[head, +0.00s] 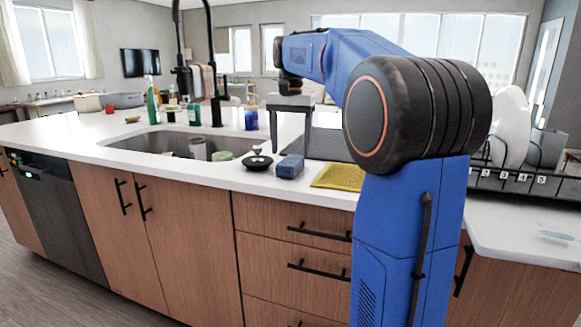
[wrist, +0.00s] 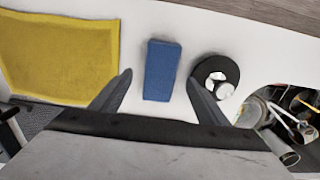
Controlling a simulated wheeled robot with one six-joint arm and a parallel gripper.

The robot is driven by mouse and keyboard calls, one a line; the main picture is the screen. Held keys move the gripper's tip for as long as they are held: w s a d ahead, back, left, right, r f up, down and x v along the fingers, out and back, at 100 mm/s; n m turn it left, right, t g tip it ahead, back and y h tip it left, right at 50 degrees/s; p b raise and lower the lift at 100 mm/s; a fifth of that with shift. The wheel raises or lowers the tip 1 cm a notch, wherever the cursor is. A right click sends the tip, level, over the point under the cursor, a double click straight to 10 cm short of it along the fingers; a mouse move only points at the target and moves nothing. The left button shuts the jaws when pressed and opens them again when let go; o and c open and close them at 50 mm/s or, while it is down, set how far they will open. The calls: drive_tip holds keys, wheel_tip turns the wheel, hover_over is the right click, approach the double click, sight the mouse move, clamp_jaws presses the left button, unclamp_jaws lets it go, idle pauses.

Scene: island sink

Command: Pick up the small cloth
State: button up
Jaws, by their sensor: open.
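A flat yellow cloth (head: 338,177) lies on the white counter near its front edge, right of the blue block. In the wrist view the yellow cloth (wrist: 58,55) is at the upper left, outside my fingers. A small blue block, perhaps a sponge or folded cloth (head: 290,166), lies on the counter. In the wrist view this blue block (wrist: 162,70) shows between my two fingertips. My gripper (head: 288,150) points down above the counter by the blue block. In the wrist view my gripper (wrist: 160,82) is open, with nothing held. Its exact height is hard to tell.
A round black dish with a white-and-dark item (head: 257,162) sits left of the blue block, close to a fingertip in the wrist view. The sink (head: 180,144) holds several items. A dish rack with plates (head: 512,140) stands at the right. The black faucet (head: 212,80) rises behind the sink.

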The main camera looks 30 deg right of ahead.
sight(290, 159)
drive_tip(key=shift+w+d+f, duration=0.1)
drive_tip(key=shift+f, duration=1.2)
drive_tip(key=shift+w+f, duration=0.1)
drive_tip(key=shift+f, duration=1.15)
drive_tip(key=c, duration=1.1)
